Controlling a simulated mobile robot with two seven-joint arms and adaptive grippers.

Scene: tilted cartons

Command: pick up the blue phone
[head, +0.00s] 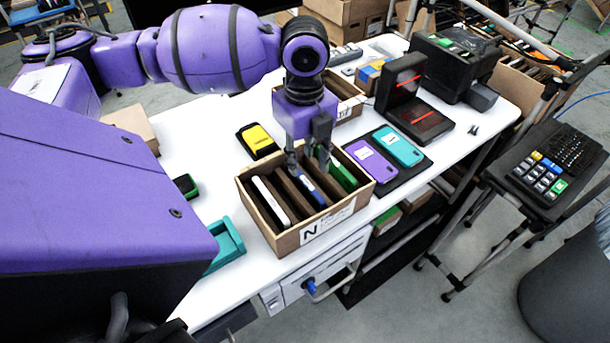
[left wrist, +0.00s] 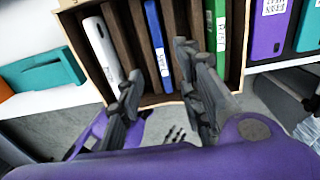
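The blue phone (head: 313,191) stands on edge in a middle slot of a tilted cardboard carton (head: 289,241) marked N. It also shows in the left wrist view (left wrist: 157,42), leaning between brown dividers. My left gripper (head: 308,163) is over the carton, pointing down. Its two fingers are apart, one on each side of the blue phone's line in the left wrist view (left wrist: 159,72). I cannot tell whether either finger touches the phone. My right gripper is not in view.
A white phone (head: 271,203) and a green phone (head: 342,176) stand in the same carton, either side of the blue one. Purple (head: 373,160) and teal (head: 403,146) phones lie on a dark tray to the right. A teal holder (head: 226,244) is at the left.

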